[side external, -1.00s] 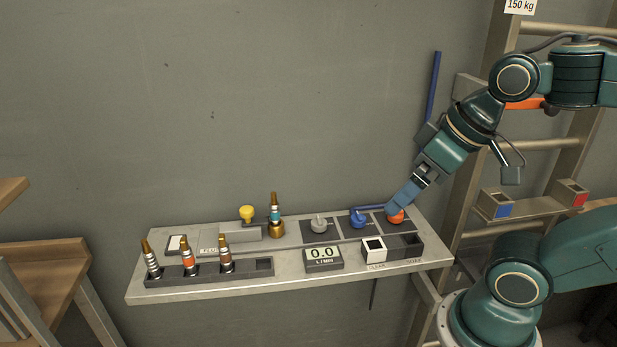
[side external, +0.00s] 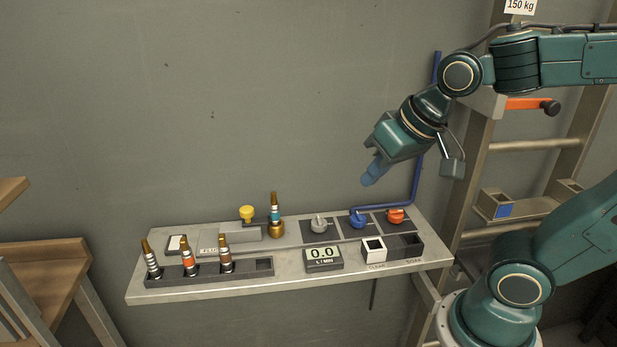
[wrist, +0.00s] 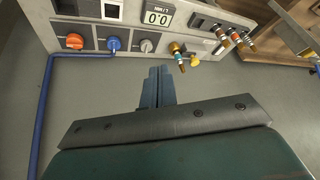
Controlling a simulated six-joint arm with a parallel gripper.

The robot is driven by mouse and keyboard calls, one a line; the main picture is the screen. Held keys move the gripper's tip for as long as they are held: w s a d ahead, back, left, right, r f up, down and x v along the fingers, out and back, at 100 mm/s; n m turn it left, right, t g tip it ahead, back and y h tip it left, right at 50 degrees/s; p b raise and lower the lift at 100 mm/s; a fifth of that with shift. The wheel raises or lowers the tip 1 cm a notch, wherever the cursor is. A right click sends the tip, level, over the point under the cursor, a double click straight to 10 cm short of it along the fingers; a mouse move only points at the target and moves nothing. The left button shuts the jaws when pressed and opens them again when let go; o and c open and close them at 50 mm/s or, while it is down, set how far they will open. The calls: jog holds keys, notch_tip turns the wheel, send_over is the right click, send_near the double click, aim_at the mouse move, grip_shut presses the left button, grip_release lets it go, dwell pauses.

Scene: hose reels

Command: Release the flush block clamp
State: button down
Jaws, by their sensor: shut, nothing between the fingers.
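The flush block (side external: 232,240) is a grey block at the back left of the shelf. A yellow knob (side external: 247,213), apparently its clamp handle, stands up on it; it also shows in the wrist view (wrist: 195,60). A brass and teal nozzle (side external: 275,212) stands upright in a brass seat at the block's right end, and shows in the wrist view (wrist: 178,54). My gripper (side external: 371,174) is shut and empty, in the air above the blue knob, right of the clamp and apart from everything. Its blue fingers (wrist: 157,85) are together in the wrist view.
Grey (side external: 319,224), blue (side external: 358,218) and orange (side external: 396,215) knobs line the shelf's right. A 0.0 display (side external: 323,254) and two square bins (side external: 374,249) sit in front. Several nozzles stand in a rack (side external: 210,273) at front left. A blue pipe (side external: 416,178) rises behind.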

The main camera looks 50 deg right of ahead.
jog(key=w+a+f+m, duration=0.2)
jog(key=w+m, duration=0.2)
jog(key=w, duration=0.4)
jog(key=m+t+h, duration=0.1)
jog(key=m, duration=0.3)
send_near(243, 212)
jog(key=shift+s+d+r, duration=0.2)
jog(key=shift+s+d, duration=0.25)
jog(key=shift+s, duration=0.2)
jog(key=shift+s+d+r, duration=0.2)
jog(key=shift+s+d, duration=0.25)
jog(key=shift+s, duration=0.2)
jog(key=shift+s+d+r, duration=0.2)
jog(key=shift+s+d, duration=0.25)
jog(key=shift+s, duration=0.2)
jog(key=shift+x, duration=5)
jog(key=shift+w, duration=0.1)
jog(key=shift+w+a+r, duration=0.1)
jog(key=shift+w+a, duration=1.15)
jog(key=shift+a, duration=0.1)
jog(key=shift+n, duration=0.3)
